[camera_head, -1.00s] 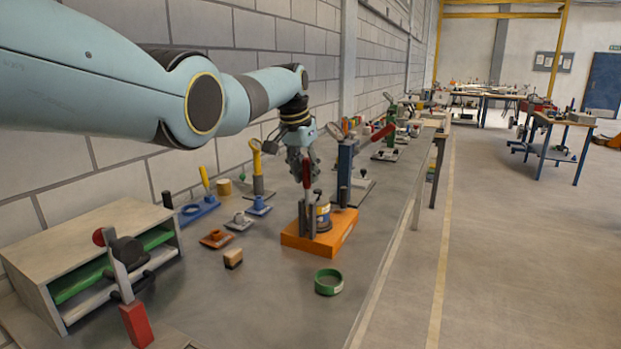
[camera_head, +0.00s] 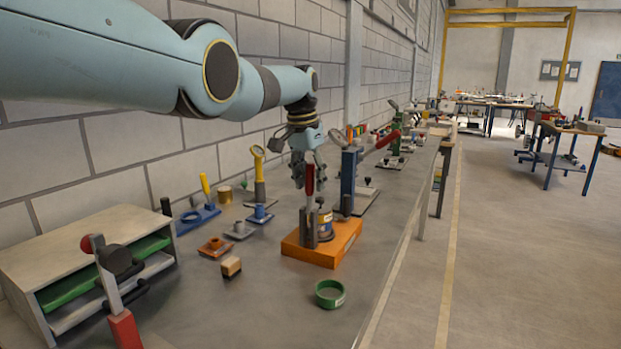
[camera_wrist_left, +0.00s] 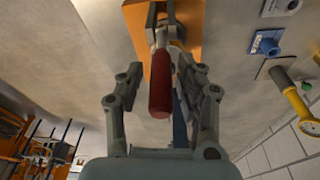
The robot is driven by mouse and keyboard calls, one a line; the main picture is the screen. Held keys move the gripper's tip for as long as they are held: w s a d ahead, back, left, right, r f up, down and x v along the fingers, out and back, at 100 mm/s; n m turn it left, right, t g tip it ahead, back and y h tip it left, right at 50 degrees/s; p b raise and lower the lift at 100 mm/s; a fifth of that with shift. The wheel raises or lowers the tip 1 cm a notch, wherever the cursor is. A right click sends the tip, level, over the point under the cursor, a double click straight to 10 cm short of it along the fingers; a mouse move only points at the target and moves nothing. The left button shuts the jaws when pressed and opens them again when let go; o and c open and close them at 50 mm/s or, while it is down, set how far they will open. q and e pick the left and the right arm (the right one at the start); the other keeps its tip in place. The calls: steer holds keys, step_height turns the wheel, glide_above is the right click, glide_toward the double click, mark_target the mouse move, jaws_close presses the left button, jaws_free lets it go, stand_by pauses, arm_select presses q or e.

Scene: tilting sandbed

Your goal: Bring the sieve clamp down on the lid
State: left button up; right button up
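The sieve clamp's red handle (camera_head: 310,179) stands upright over an orange base (camera_head: 343,240), where a round pot with a yellow and blue label (camera_head: 325,219) sits behind the clamp's grey uprights. The lid is too small to tell apart from the pot. My left gripper (camera_head: 307,180) is close behind the handle in the head view. In the left wrist view, its fingers (camera_wrist_left: 175,88) are spread wide on either side of the red handle (camera_wrist_left: 160,85), with gaps showing. My right gripper is not in view.
A blue post with a red lever (camera_head: 348,180) stands right behind the base. A shelf box (camera_head: 85,245) is at the left.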

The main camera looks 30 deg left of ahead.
arm_select(q)
steer(key=shift+o, duration=0.3)
steer(key=shift+r, duration=0.15)
steer(key=shift+a+r, duration=0.1)
steer(key=shift+r, duration=0.1)
step_height(320, 180, up, 11)
steer(key=s, duration=0.2)
steer(key=shift+a, duration=0.2)
